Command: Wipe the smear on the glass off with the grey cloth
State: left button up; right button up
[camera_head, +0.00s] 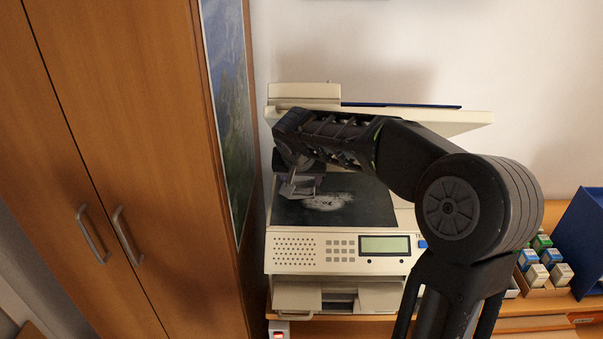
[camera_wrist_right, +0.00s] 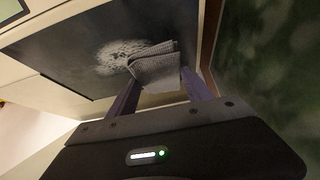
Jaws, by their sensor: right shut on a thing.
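A copier stands on the desk with its lid raised, and its dark glass (camera_head: 376,206) is exposed. A whitish smear (camera_head: 328,201) lies on the glass near its middle; it also shows in the right wrist view (camera_wrist_right: 122,56). My right gripper (camera_head: 300,187) is over the left part of the glass. In the right wrist view it is shut on the folded grey cloth (camera_wrist_right: 158,68), whose tip overlaps the edge of the smear in the picture. I cannot tell whether the cloth touches the glass. My left gripper is not in view.
The copier's front panel (camera_head: 342,246) has a display and buttons. A wooden cabinet (camera_head: 130,150) stands close on the left. Small boxes in a tray (camera_head: 545,291) and a blue folder (camera_head: 588,245) are at the right. My right arm covers part of the copier.

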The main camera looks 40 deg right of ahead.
aim_at(314, 204)
jog(key=shift+f+b, duration=0.55)
jog(key=shift+f, duration=1)
jog(key=shift+f+b, duration=0.7)
jog(key=shift+b, duration=0.25)
dwell(0.3)
jog(key=shift+s+f+b, duration=0.15)
jog(key=shift+f+b, duration=0.1)
jog(key=shift+b, duration=0.2)
dwell(1.7)
jog(key=shift+s+d, duration=0.7)
jog(key=shift+d, duration=0.25)
jog(key=shift+s+d+r, duration=0.1)
jog(key=shift+s+d, duration=0.05)
jog(key=shift+d, duration=0.05)
jog(key=shift+d, duration=0.1)
jog(key=shift+s+d+r, duration=0.2)
jog(key=shift+s+d, duration=0.55)
jog(key=shift+d, duration=0.25)
